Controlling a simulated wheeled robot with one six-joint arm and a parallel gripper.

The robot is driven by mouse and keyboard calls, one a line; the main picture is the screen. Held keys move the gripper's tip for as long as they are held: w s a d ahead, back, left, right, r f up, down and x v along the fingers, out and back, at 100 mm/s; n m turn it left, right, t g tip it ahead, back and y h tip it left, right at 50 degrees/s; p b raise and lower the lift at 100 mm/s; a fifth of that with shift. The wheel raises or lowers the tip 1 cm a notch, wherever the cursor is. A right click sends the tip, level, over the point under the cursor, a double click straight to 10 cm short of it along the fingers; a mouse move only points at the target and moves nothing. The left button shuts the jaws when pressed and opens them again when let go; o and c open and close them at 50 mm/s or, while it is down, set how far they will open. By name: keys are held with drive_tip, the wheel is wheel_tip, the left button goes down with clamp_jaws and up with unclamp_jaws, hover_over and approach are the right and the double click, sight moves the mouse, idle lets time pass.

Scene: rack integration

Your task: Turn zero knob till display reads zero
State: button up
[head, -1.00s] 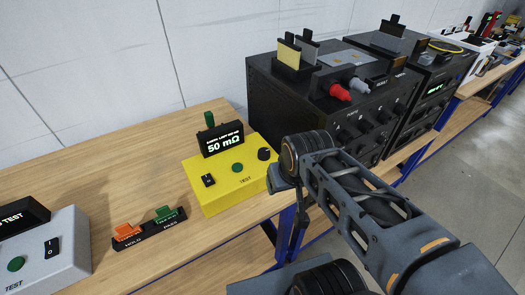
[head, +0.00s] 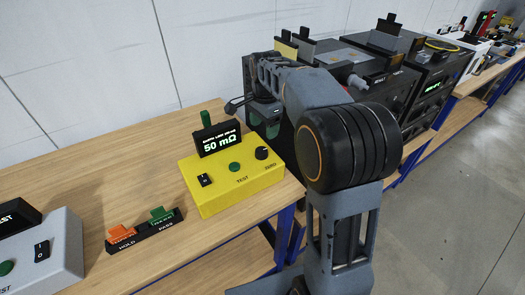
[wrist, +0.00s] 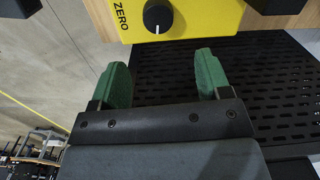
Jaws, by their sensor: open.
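The yellow tester box (head: 222,190) sits on the wooden bench, with its upright display (head: 219,142) reading 50 mΩ. Its round black zero knob (head: 262,153) is at the right of the sloped face. In the wrist view the knob (wrist: 158,15) lies beyond the fingers, near the top edge, beside the label ZERO, with its white mark pointing down in the picture. My gripper (wrist: 161,62) is open, with green finger pads apart and nothing between them. In the head view my gripper (head: 272,128) is above and just behind the knob, not touching it; its fingers are partly hidden.
A green button (head: 234,167) and black rocker switch (head: 205,180) share the tester's face. A hold/pass tray (head: 146,232) with orange and green tags stands left, beside a grey tester (head: 55,250). Black rack instruments (head: 400,75) stand close behind my arm.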

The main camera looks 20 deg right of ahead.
sight(263, 150)
wheel_tip(263, 150, up, 4)
drive_tip(key=w+m, duration=0.1)
drive_tip(key=m, duration=0.6)
drive_tip(key=f+m, duration=0.1)
drive_tip(key=f, duration=0.3)
drive_tip(key=s+f+m, duration=0.1)
drive_tip(key=f, duration=0.8)
drive_tip(key=shift+s+a+f+m+g, duration=0.2)
drive_tip(key=shift+a+m+g, duration=0.1)
drive_tip(key=shift+m, duration=0.1)
drive_tip(key=c, duration=0.9)
drive_tip(key=shift+c, duration=0.2)
